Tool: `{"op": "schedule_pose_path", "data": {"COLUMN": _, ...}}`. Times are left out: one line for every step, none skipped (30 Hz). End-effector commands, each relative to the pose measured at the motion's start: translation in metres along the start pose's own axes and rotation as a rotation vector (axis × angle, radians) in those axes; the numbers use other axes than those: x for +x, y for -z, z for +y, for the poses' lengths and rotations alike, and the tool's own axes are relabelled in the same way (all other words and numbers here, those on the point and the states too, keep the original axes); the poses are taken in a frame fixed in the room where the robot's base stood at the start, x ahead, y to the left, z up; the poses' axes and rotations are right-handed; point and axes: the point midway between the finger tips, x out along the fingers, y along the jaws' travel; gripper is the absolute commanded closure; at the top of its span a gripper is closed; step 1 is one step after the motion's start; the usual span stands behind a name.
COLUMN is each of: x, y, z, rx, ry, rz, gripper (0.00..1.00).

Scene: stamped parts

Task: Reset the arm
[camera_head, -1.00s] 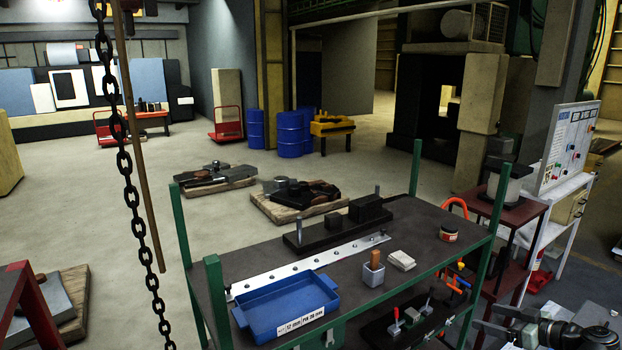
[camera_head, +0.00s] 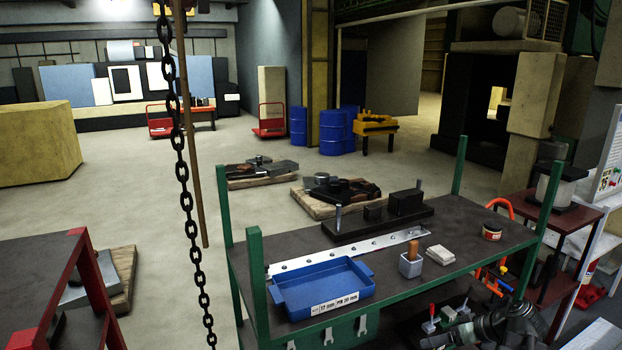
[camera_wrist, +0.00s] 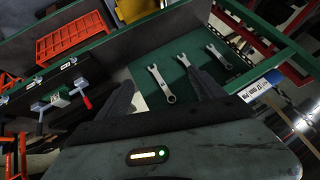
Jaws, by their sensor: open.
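My gripper (camera_head: 436,338) is at the lower right of the head view, in front of the green-framed workbench (camera_head: 400,268) and below its top. In the wrist view my gripper (camera_wrist: 163,92) has its two dark fingers spread wide, with nothing held between them. Beyond the fingers, several wrenches (camera_wrist: 160,84) hang on a green panel (camera_wrist: 185,62). My arm is partly cut off by the lower edge of the head view.
The bench top holds a blue tray (camera_head: 322,290), a grey cup with a wooden handle (camera_head: 411,266) and a dark fixture (camera_head: 375,220). A red-framed table (camera_head: 60,270) stands at left. A chain (camera_head: 183,150) hangs in front. Open floor (camera_head: 130,200) lies behind.

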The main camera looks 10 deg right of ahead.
Motion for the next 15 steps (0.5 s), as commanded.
{"op": "schedule_pose_path", "data": {"x": 0.038, "y": -0.004, "z": -0.022, "rx": 0.015, "ry": 0.012, "rz": -0.081, "gripper": 0.22}}
{"op": "schedule_pose_path", "data": {"x": 0.058, "y": -0.007, "z": -0.035, "rx": 0.032, "ry": 0.011, "rz": -0.132, "gripper": 0.22}}
{"op": "schedule_pose_path", "data": {"x": 0.082, "y": -0.011, "z": -0.053, "rx": 0.055, "ry": 0.001, "rz": -0.203, "gripper": 0.22}}
{"op": "schedule_pose_path", "data": {"x": 0.099, "y": -0.015, "z": -0.066, "rx": 0.07, "ry": -0.011, "rz": -0.254, "gripper": 0.22}}
{"op": "schedule_pose_path", "data": {"x": 0.116, "y": -0.018, "z": -0.079, "rx": 0.084, "ry": -0.028, "rz": -0.303, "gripper": 0.22}}
{"op": "schedule_pose_path", "data": {"x": 0.136, "y": -0.024, "z": -0.096, "rx": 0.101, "ry": -0.056, "rz": -0.365, "gripper": 0.22}}
{"op": "schedule_pose_path", "data": {"x": 0.15, "y": -0.028, "z": -0.11, "rx": 0.111, "ry": -0.081, "rz": -0.407, "gripper": 0.22}}
{"op": "schedule_pose_path", "data": {"x": 0.163, "y": -0.033, "z": -0.122, "rx": 0.12, "ry": -0.111, "rz": -0.447, "gripper": 0.22}}
{"op": "schedule_pose_path", "data": {"x": 0.179, "y": -0.039, "z": -0.138, "rx": 0.13, "ry": -0.153, "rz": -0.493, "gripper": 0.22}}
{"op": "schedule_pose_path", "data": {"x": 0.189, "y": -0.043, "z": -0.15, "rx": 0.136, "ry": -0.187, "rz": -0.522, "gripper": 0.22}}
{"op": "schedule_pose_path", "data": {"x": 0.199, "y": -0.047, "z": -0.16, "rx": 0.14, "ry": -0.22, "rz": -0.547, "gripper": 0.22}}
{"op": "schedule_pose_path", "data": {"x": 0.209, "y": -0.052, "z": -0.173, "rx": 0.144, "ry": -0.265, "rz": -0.573, "gripper": 0.22}}
{"op": "schedule_pose_path", "data": {"x": 0.215, "y": -0.055, "z": -0.182, "rx": 0.147, "ry": -0.297, "rz": -0.588, "gripper": 0.22}}
{"op": "schedule_pose_path", "data": {"x": 0.221, "y": -0.057, "z": -0.189, "rx": 0.148, "ry": -0.326, "rz": -0.599, "gripper": 0.22}}
{"op": "schedule_pose_path", "data": {"x": 0.227, "y": -0.06, "z": -0.198, "rx": 0.151, "ry": -0.359, "rz": -0.609, "gripper": 0.22}}
